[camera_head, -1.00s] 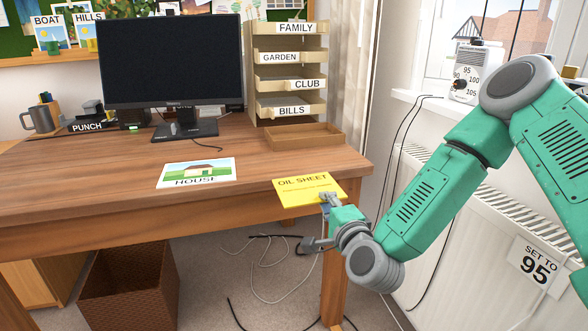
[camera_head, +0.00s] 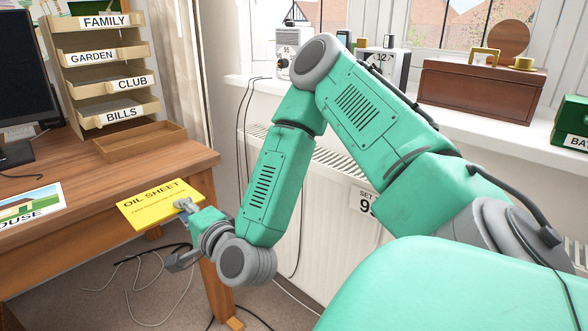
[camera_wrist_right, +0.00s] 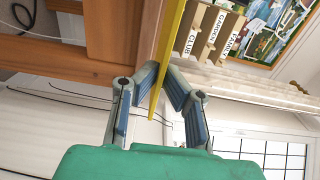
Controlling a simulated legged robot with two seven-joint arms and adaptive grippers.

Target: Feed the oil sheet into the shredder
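The yellow oil sheet (camera_head: 155,203) is level at the desk's front edge near its right corner, label up. My right gripper (camera_head: 184,207) has its fingers on the sheet's near right part. In the right wrist view the sheet (camera_wrist_right: 172,45) is seen edge-on between the two fingertips (camera_wrist_right: 160,75), which close on it from both sides. I cannot tell whether the sheet still touches the desk. No shredder shows. My left gripper is out of view.
The wooden desk (camera_head: 190,164) holds a letter rack (camera_head: 98,70), an empty tray (camera_head: 140,142), a HOUSE picture (camera_head: 30,207) and a monitor (camera_head: 22,75). A radiator (camera_head: 315,225) and sill with a wooden box (camera_head: 478,90) stand right. Cables (camera_head: 150,290) lie on the floor.

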